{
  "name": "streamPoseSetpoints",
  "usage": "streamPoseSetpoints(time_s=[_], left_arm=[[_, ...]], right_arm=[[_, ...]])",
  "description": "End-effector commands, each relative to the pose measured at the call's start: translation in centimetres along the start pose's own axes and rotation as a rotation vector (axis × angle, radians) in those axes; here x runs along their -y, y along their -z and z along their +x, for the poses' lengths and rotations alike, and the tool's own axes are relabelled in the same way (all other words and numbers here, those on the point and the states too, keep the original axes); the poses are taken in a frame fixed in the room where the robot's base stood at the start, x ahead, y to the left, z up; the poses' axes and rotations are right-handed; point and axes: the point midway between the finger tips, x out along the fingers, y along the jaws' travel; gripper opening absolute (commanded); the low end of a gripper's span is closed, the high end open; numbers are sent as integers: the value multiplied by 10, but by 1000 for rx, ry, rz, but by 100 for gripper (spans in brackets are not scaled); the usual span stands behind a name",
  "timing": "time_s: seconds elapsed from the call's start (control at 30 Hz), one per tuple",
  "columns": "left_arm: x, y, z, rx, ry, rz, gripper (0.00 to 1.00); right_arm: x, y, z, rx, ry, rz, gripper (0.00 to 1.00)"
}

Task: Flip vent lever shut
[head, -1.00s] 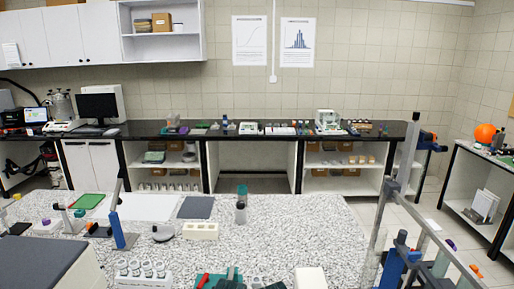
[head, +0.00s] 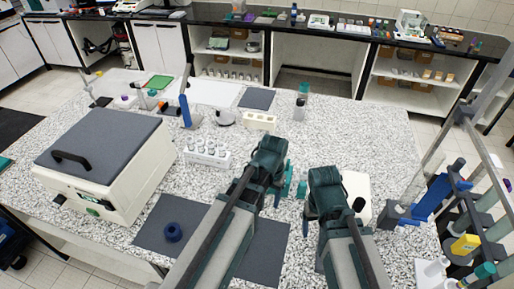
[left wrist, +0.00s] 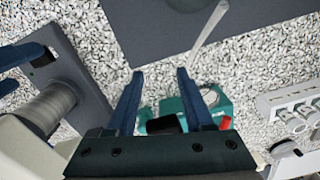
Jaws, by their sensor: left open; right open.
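A teal device (left wrist: 208,104) shows in the left wrist view, beyond and between my left gripper's fingers, with a red part (left wrist: 223,123), a black cylinder (left wrist: 165,125) and a long pale grey bar (left wrist: 208,28) rising from it. I cannot tell for sure which part is the vent lever. In the head view the device (head: 301,188) is mostly hidden by my arms. My left gripper (left wrist: 158,72) is open and empty, and shows in the head view (head: 270,155) just left of the device. My right gripper (head: 324,180) is open, right of the device by a white box (head: 357,187).
A white box-shaped machine (head: 122,188) with a grey lid stands left. A vial rack (head: 207,156) and a cream block (head: 260,121) stand behind my arms. A metal frame with blue clamps (head: 432,200) stands right.

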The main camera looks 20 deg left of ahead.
Motion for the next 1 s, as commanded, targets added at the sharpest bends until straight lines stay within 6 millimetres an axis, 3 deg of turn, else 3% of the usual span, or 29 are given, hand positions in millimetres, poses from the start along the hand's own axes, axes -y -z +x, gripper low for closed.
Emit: streamPoseSetpoints(time_s=[0.03, 0.17, 0.2, 0.3, 0.5, 0.63, 1.0], left_arm=[[17, 14, -30, -6, -15, -21, 52], [52, 34, -62, -24, -50, -60, 52], [68, 60, -67, -22, -72, -53, 52], [104, 100, -83, -20, -125, -22, 52], [150, 135, -100, -29, -190, 20, 52], [159, 140, -102, -33, -205, 31, 52], [157, 139, -91, -33, -205, 32, 52]], right_arm=[[-3, -2, -30, 0, 0, 1, 76], [-6, -4, -61, 1, 1, 3, 76], [-6, -4, -65, 1, 1, 3, 76], [-7, -5, -78, 1, 1, 4, 76], [-9, -6, -93, 2, 2, 5, 76], [-9, -6, -94, 2, 2, 5, 76], [-8, -5, -83, 1, 2, 5, 76]])
